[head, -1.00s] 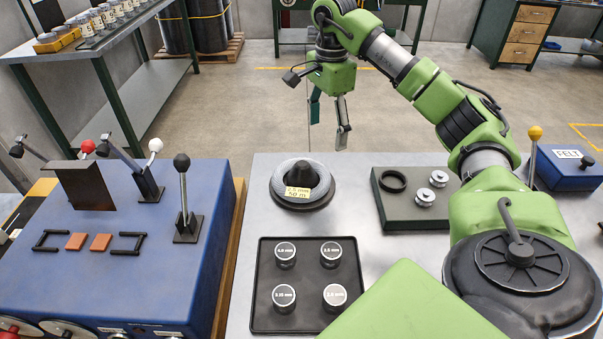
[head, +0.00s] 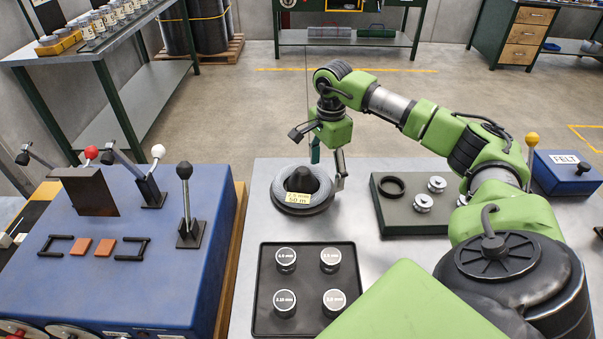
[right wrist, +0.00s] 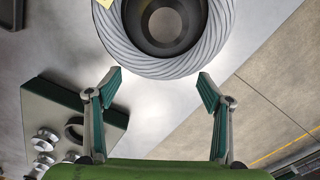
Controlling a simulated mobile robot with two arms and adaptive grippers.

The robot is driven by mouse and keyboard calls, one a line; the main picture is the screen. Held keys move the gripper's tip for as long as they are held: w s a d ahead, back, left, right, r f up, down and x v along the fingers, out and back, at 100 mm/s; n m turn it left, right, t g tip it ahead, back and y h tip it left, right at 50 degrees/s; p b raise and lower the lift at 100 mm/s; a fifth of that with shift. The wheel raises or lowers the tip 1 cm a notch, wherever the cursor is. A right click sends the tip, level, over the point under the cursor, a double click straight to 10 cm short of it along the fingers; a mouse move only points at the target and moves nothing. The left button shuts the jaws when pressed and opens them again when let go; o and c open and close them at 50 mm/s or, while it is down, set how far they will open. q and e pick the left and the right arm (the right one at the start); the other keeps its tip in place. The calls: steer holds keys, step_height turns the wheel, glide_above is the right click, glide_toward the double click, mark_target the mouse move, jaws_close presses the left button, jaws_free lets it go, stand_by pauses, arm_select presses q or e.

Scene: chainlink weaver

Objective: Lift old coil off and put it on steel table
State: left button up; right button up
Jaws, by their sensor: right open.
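The old coil (head: 283,194) is a ring of grey wire with a yellow label. It lies around a dark cone (head: 306,177) on a round dark base on the steel table (head: 357,225). My right gripper (head: 328,168) is open and empty, pointing down at the far right edge of the coil. In the right wrist view the coil (right wrist: 132,48) lies beyond the open fingertips (right wrist: 160,80), with its near edge close to them. No finger is seen gripping the wire. My left gripper is not in view.
A black tray (head: 308,308) with several labelled round pieces lies in front of the coil. A dark block (head: 403,218) with a black ring and silver rollers is to the right. A blue machine (head: 130,265) with levers stands left. A blue FELT box (head: 570,180) sits right.

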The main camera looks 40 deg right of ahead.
steer(key=c, duration=1.9)
steer(key=shift+d+f, duration=0.1)
steer(key=shift+f, duration=0.05)
jaws_close()
steer(key=shift+r, duration=0.25)
steer(key=shift+w+r+b, duration=0.2)
steer(key=shift+r+b, duration=0.2)
steer(key=shift+r, duration=0.1)
steer(key=shift+s+a+r+b, duration=0.1)
steer(key=shift+r+b, duration=0.1)
steer(key=shift+r, duration=0.4)
steer(key=shift+s+a+r+b, duration=0.1)
steer(key=shift+r+b, duration=0.1)
steer(key=shift+r, duration=0.35)
steer(key=s+r, duration=0.1)
steer(key=s+a+r, duration=0.1)
steer(key=r, duration=0.1)
steer(key=s+a+r+b, duration=0.1)
steer(key=s+r, duration=0.1)
steer(key=shift+a+r, duration=0.15)
steer(key=s+a+r+b, duration=0.1)
steer(key=s+a+r, duration=0.2)
steer(key=s, duration=0.6)
steer(key=shift+r+b, duration=0.4)
steer(key=shift+r, duration=0.2)
